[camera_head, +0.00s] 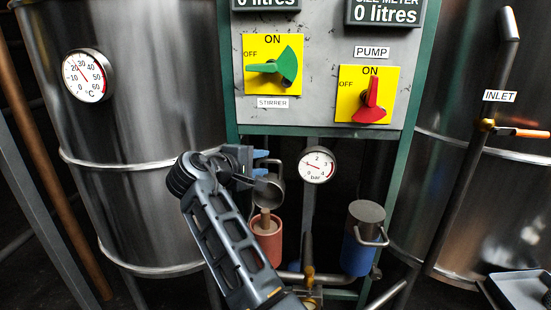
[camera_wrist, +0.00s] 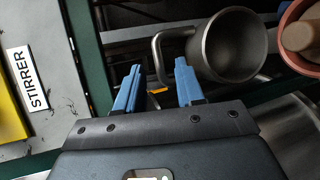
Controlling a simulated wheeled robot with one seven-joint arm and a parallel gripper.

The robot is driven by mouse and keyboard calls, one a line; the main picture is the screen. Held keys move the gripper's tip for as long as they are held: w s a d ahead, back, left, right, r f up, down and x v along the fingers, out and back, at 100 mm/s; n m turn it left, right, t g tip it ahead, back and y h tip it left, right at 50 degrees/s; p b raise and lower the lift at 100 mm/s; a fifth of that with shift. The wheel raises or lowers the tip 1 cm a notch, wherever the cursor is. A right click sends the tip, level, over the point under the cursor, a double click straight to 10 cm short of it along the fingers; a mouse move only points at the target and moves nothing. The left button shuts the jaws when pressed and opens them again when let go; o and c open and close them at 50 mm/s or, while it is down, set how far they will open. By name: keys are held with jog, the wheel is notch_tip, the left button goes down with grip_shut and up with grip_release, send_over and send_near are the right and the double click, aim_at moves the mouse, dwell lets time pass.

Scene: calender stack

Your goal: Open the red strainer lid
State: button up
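The red strainer (camera_head: 266,246) stands low in the middle of the head view, its top uncovered and a tan insert (camera_head: 265,222) showing inside. Its grey metal lid (camera_head: 268,191) is tipped up above the body, to the rear. In the wrist view the lid (camera_wrist: 235,45) shows its hollow side, with the red rim (camera_wrist: 287,45) to its right. My gripper (camera_head: 263,162) is beside the lid's upper end. In the wrist view my gripper (camera_wrist: 158,66) is open, with the lid's bar handle (camera_wrist: 157,50) between or just beyond the blue fingertips. Contact cannot be told.
A blue strainer (camera_head: 358,253) with a closed grey lid (camera_head: 366,214) stands to the right. A pressure gauge (camera_head: 316,165) is close right of my gripper. The switch panel (camera_head: 320,112) is above, with large steel tanks (camera_head: 130,120) at both sides. Pipes run below.

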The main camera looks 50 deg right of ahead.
aim_at(267, 161)
jog(key=shift+x, duration=3.05)
grip_shut()
